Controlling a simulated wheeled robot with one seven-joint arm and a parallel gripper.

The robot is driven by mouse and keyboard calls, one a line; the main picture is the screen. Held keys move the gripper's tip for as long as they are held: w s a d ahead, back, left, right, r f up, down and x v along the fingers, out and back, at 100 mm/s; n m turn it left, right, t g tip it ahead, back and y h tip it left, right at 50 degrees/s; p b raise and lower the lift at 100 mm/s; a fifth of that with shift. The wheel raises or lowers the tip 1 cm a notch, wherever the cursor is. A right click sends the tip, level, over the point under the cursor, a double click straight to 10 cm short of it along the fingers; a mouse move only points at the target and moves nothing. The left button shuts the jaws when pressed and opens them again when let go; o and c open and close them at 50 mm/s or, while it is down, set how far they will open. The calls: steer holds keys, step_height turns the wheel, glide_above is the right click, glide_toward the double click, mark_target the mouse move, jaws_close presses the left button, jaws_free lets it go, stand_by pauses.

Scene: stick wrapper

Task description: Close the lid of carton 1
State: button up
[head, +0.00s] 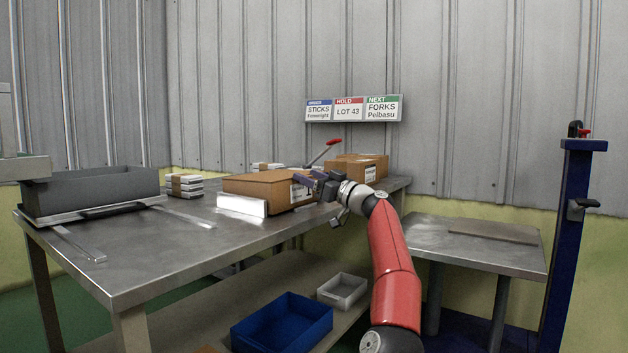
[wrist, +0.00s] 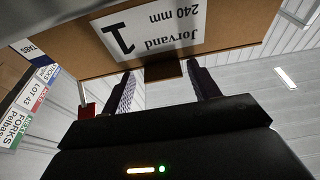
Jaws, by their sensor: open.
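Carton 1 (head: 262,186) is a brown cardboard box on the steel table in the head view. Its top looks nearly flat there; I cannot tell whether the lid is fully down. In the wrist view, which is upside down, its side (wrist: 240,22) bears a white label (wrist: 155,32) reading "Jorvand 240 mm" and "1". A small brown tab (wrist: 163,70) shows at the board's edge. My gripper (head: 316,183) is at the carton's right end. In the wrist view my gripper (wrist: 161,82) is open, with the tab appearing between its fingers; contact is unclear.
A bright metal plate (head: 241,206) stands before the carton. More cartons (head: 357,167) and a red-tipped lever (head: 322,150) are behind. A grey tray (head: 92,193) and wrapped stacks (head: 184,185) are left. A blue bin (head: 282,325) sits below; a side table (head: 470,246) is right.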

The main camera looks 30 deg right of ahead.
steer(key=shift+s+d+f+b, duration=0.15)
steer(key=shift+s+f+b, duration=0.1)
steer(key=shift+s+b, duration=0.1)
steer(key=b+v, duration=0.1)
steer(key=v, duration=0.6)
steer(key=shift+r, duration=0.1)
